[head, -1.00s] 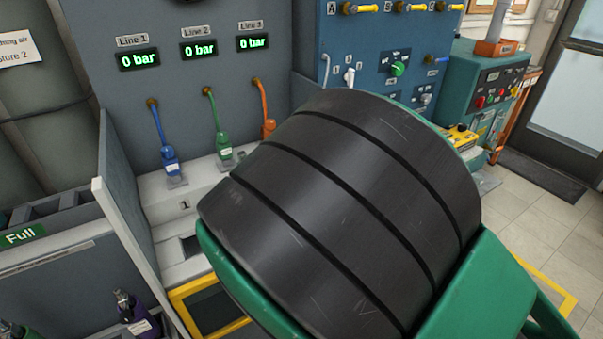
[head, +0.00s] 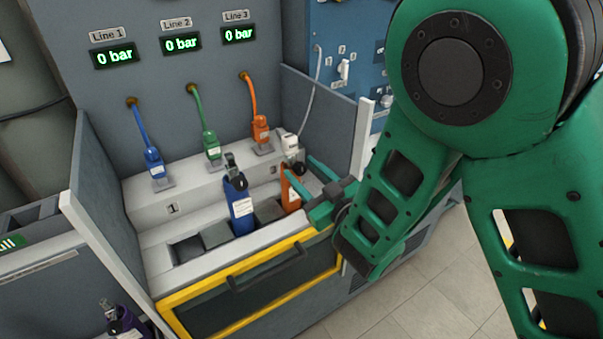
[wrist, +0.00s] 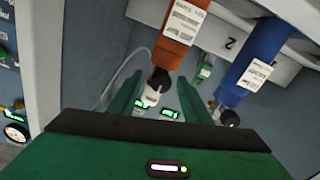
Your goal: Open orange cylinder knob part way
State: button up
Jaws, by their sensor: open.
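The orange cylinder (head: 290,190) stands upright in the right part of the bench's slot row, partly hidden by my gripper in the head view. In the wrist view the orange cylinder (wrist: 183,35) shows upside down, with its dark knob and white fitting (wrist: 155,88) close to my fingertips. My gripper (head: 312,186) is open, its green fingers at the orange cylinder's upper body from the right. In the wrist view the fingers (wrist: 158,95) stand apart on either side of the white fitting. I cannot tell whether they touch it.
A blue cylinder (head: 238,205) stands to the left of the orange one. Hoses and connectors in blue (head: 154,162), green (head: 211,145) and orange (head: 260,130) sit behind. A side panel (head: 330,125) rises at the right. The displays (head: 181,43) read 0 bar.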

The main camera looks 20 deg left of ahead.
jog(key=shift+w+d, duration=0.1)
jog(key=c, duration=1.1)
jog(key=shift+o, duration=0.2)
jog(key=n, duration=0.3)
jog(key=shift+n, duration=2.3)
